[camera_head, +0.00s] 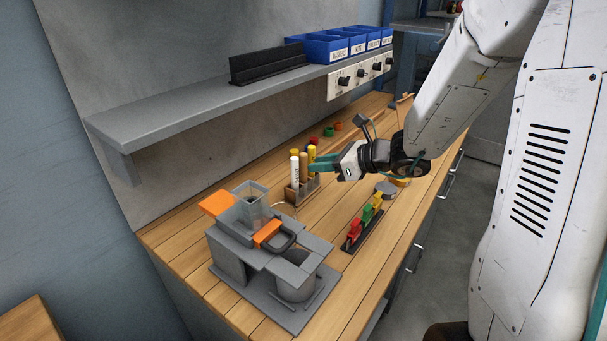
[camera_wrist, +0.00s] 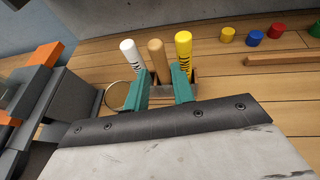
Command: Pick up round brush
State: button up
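A wooden handle (camera_wrist: 157,58), likely the round brush, stands in a small holder (camera_wrist: 157,91) between a white marker (camera_wrist: 131,52) and a yellow marker (camera_wrist: 183,50). Its lower end is hidden in the holder. In the head view the wooden handle (camera_head: 303,168) stands between the white marker (camera_head: 295,167) and the yellow marker (camera_head: 311,154). My gripper (camera_wrist: 160,84) is open, with its teal fingers left and right of the wooden handle's line. I cannot tell whether they touch it. In the head view my gripper (camera_head: 318,165) reaches the holder from the right.
A grey fixture with orange parts (camera_head: 235,272) stands at the front left. A black rack with coloured clips (camera_head: 364,224) and a round tin (camera_head: 386,188) lie to the right. Small coloured caps (camera_wrist: 254,38) lie behind. A shelf (camera_head: 200,106) with blue bins (camera_head: 325,47) overhangs the bench's back.

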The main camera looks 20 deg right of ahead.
aim_at(300, 165)
jog(key=x, duration=0.7)
jog(key=shift+w+a+f, duration=0.1)
jog(key=shift+w+a, duration=0.05)
jog(key=shift+w, duration=0.05)
jog(key=shift+c, duration=0.4)
grip_shut()
